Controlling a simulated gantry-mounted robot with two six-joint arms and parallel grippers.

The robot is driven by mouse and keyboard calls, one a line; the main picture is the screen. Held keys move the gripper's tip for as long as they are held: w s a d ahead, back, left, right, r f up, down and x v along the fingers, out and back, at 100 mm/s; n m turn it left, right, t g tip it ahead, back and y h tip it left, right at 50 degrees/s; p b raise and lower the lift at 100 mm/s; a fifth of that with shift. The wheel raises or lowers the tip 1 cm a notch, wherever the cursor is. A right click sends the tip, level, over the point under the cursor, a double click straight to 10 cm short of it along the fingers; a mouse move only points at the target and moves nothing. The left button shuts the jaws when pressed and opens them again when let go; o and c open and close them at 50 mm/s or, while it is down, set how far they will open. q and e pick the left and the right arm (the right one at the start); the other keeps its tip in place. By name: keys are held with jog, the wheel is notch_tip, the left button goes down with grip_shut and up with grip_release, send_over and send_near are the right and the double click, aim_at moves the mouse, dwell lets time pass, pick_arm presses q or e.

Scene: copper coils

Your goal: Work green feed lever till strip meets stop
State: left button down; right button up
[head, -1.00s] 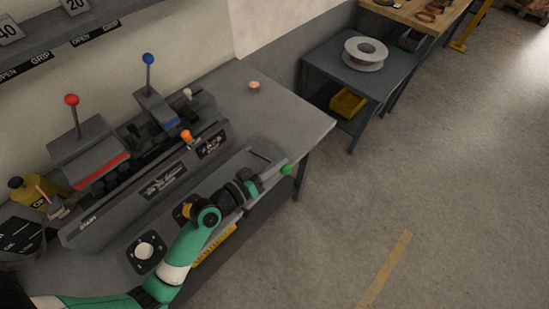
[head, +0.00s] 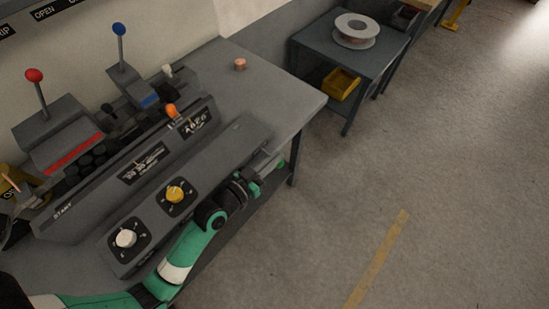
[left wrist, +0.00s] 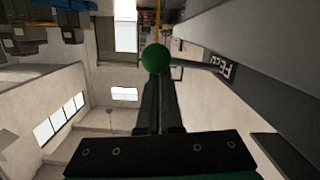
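The green feed lever's ball knob (head: 281,164) is at the right front end of the grey machine (head: 140,160), low beside the table edge. My left gripper (head: 254,180) is beside it. In the left wrist view the green knob (left wrist: 156,58) sits at the fingertips, and its rod runs right to the panel marked FEED. My left gripper's fingers (left wrist: 165,90) are close together with nothing visible between them; whether they touch the knob is unclear. I cannot make out the strip or the stop. My right gripper is not in view.
Red (head: 34,75), blue (head: 119,29) and orange (head: 172,110) lever knobs rise from the machine. White (head: 125,238) and yellow (head: 175,194) dials are on its front. A small copper piece (head: 240,64) lies on the bench. A side table (head: 310,40) holds a spool (head: 357,30). The floor at right is clear.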

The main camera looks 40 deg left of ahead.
pick_arm(q)
jog(key=shift+f, duration=0.3)
jog(key=r+p, duration=0.1)
jog(key=w+r+p, duration=0.1)
jog(key=r, duration=0.1)
jog(key=r+p, duration=0.1)
jog(key=shift+w+a+r+p, duration=0.3)
jog(key=shift+w+a+r, duration=0.05)
jog(key=s, duration=1)
jog(key=shift+r, duration=0.35)
jog(key=shift+w+d, duration=0.15)
